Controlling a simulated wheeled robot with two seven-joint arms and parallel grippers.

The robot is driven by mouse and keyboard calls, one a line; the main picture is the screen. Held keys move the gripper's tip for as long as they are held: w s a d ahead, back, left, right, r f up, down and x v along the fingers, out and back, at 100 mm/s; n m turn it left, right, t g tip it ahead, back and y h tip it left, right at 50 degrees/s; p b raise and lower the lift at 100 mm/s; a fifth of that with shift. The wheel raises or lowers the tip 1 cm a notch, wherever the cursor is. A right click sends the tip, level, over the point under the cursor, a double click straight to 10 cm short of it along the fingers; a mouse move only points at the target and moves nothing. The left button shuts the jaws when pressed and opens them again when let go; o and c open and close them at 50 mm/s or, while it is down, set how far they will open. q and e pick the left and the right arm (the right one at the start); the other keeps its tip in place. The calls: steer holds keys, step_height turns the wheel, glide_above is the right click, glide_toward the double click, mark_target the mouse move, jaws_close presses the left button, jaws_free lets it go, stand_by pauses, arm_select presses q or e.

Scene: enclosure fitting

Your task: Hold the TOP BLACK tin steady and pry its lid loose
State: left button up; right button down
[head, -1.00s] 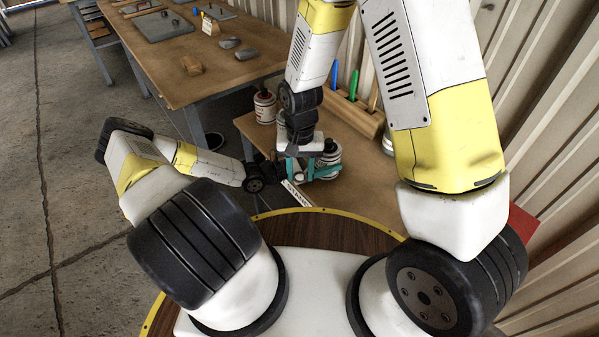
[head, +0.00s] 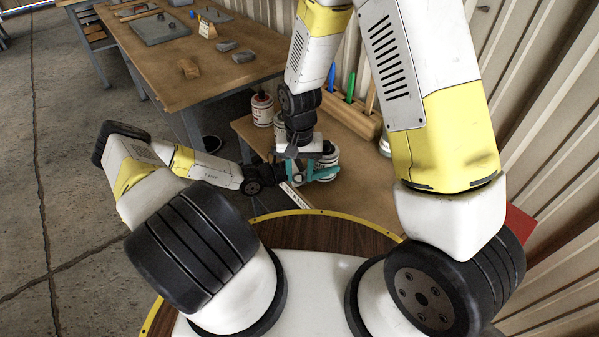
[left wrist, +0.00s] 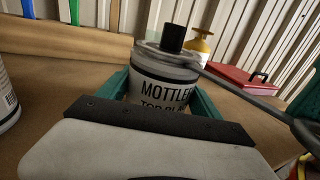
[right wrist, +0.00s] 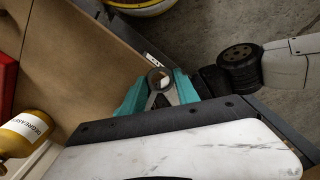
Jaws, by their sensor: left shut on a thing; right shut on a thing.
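A white tin with a black cap (left wrist: 165,85), lettered "MOTTLE…" and "TOP BL…", stands upright on the low bench in the left wrist view. It also shows in the head view (head: 329,159). My left gripper (head: 322,174) is shut around its body, with a teal finger on each side. My right gripper (right wrist: 158,92) is shut on a grey pry tool with a ring end (right wrist: 160,80). In the left wrist view the tool's shaft (left wrist: 245,85) reaches from the right to the tin's rim. Whether the lid is raised cannot be told.
Other white tins (head: 262,110) stand on the low bench (head: 365,190). A wooden block (head: 355,118) with coloured handles and a yellow degreaser bottle (left wrist: 200,45) are behind, and a red case (left wrist: 243,84) lies right. A label strip (head: 294,196) lies at the near edge. The corrugated wall is close behind.

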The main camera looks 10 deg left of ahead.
mark_target(301, 176)
steer(key=shift+f, duration=0.7)
stand_by(0.4)
steer(key=shift+w+d+f, duration=0.1)
steer(key=shift+w+f, duration=0.1)
steer(key=shift+f, duration=0.35)
steer(key=shift+w+d+f, duration=0.1)
steer(key=shift+w+f, duration=0.05)
steer(key=shift+f, duration=0.4)
stand_by(1.0)
steer(key=shift+r, duration=0.25)
steer(key=shift+a+r, duration=0.1)
steer(key=shift+r, duration=0.25)
steer(key=shift+s+r, duration=0.1)
steer(key=shift+s, duration=0.05)
steer(key=shift+s+a+r, duration=0.25)
steer(key=shift+s+a, duration=0.25)
steer(key=shift+s, duration=0.35)
steer(key=shift+s+a+r, duration=0.2)
steer(key=shift+s+a, duration=0.25)
steer(key=shift+s, duration=0.35)
steer(key=shift+r, duration=0.1)
steer(key=shift+r, duration=2.9)
